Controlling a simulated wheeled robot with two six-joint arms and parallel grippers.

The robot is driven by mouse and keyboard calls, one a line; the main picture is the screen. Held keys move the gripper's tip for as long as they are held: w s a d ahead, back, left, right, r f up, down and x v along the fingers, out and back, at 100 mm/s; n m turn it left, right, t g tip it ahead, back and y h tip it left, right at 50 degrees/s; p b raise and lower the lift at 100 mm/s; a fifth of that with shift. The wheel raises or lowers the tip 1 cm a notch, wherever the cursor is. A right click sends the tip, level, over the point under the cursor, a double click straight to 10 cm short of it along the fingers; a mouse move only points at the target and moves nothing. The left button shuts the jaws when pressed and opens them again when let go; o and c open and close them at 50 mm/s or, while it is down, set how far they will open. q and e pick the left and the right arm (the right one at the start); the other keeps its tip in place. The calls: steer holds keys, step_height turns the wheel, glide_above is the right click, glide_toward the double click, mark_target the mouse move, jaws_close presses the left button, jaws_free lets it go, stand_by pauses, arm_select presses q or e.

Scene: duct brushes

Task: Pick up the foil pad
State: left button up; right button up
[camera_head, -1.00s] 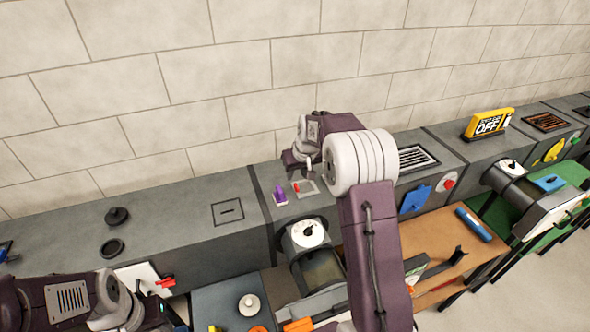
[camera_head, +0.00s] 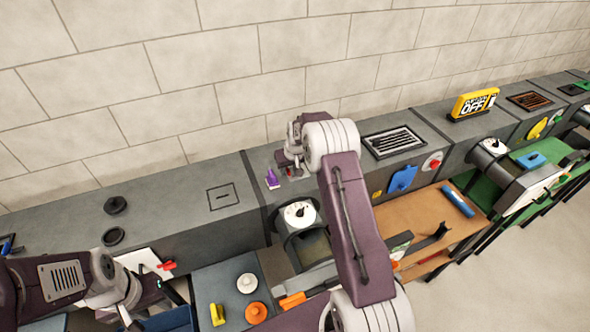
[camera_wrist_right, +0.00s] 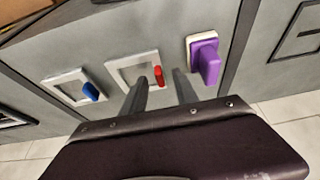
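No object is clearly recognisable as the foil pad. A purple-handled block (camera_head: 272,178) with a pale base sits on the grey duct; it also shows in the right wrist view (camera_wrist_right: 206,60). To its left in that view, a red handle (camera_wrist_right: 158,76) stands at a pale square frame (camera_wrist_right: 120,68). My right gripper (camera_head: 290,165) is low over this frame; its two fingers (camera_wrist_right: 160,90) are apart and empty, beside the purple block. My left gripper (camera_head: 158,283) is at the lower left, near a red-handled item (camera_head: 166,266); its finger opening is unclear.
A blue handle (camera_wrist_right: 91,92) sits on another pale frame. A dial device (camera_head: 299,214) stands in front of the duct. A slotted vent (camera_head: 393,142) and a yellow sign (camera_head: 474,104) are farther right. The brick wall rises behind. The duct top at left is partly clear.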

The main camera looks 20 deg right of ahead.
steer(key=shift+w+d+f, duration=0.1)
steer(key=shift+w+f, duration=0.25)
steer(key=shift+f, duration=0.15)
steer(key=shift+s+r, duration=0.15)
jaws_close()
stand_by(0.9)
